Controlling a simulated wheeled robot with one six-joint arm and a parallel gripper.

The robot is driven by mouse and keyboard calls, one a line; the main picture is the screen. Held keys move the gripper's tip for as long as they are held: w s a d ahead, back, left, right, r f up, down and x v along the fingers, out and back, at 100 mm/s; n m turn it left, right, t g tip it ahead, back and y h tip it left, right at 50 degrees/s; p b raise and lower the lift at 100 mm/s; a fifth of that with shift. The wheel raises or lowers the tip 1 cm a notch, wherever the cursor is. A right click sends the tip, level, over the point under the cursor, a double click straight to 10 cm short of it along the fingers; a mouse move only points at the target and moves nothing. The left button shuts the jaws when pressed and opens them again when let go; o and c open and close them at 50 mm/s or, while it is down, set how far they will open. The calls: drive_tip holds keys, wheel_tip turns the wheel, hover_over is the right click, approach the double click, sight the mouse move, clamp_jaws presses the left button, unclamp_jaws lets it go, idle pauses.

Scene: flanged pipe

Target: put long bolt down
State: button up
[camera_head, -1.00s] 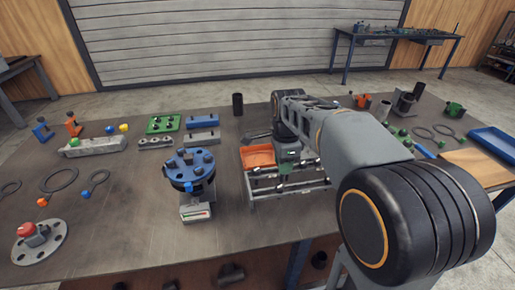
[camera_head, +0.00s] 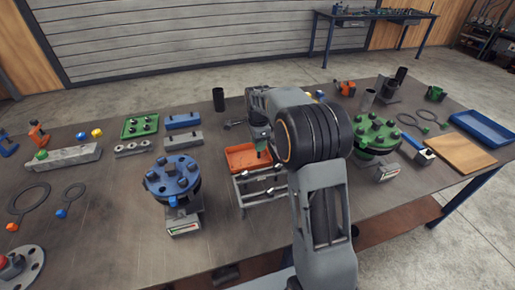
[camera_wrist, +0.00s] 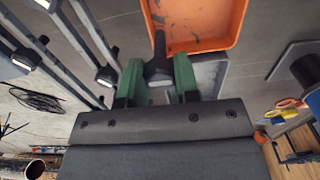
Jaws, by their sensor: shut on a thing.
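My gripper (camera_wrist: 158,74) has green fingers closed around the hex head of a dark bolt. The long bolt (camera_wrist: 159,46) points away from the fingers, and its shank overlaps the orange tray (camera_wrist: 215,44) in the wrist view. I cannot tell whether the bolt touches the tray. In the head view my gripper (camera_head: 263,148) hangs at the right edge of the orange tray (camera_head: 238,156), partly hidden by my arm. The bolt is too small to make out there.
A metal rail rack (camera_head: 259,190) with bolts stands directly in front of the tray. A blue round flange (camera_head: 172,178) on a stand is to the left, and a green flange (camera_head: 374,133) to the right. A dark cylinder (camera_head: 218,99) stands behind.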

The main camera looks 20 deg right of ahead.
drive_tip(key=shift+w+d+f, duration=0.1)
drive_tip(key=shift+w+f, duration=0.2)
drive_tip(key=shift+f, duration=0.55)
drive_tip(key=shift+w+f, duration=0.3)
drive_tip(key=shift+f, duration=0.55)
drive_tip(key=shift+w+d+f, duration=0.1)
drive_tip(key=shift+w+f, duration=0.2)
drive_tip(key=shift+f, duration=0.55)
drive_tip(key=shift+a+f, duration=0.1)
drive_tip(key=shift+f, duration=0.05)
drive_tip(key=o, duration=1)
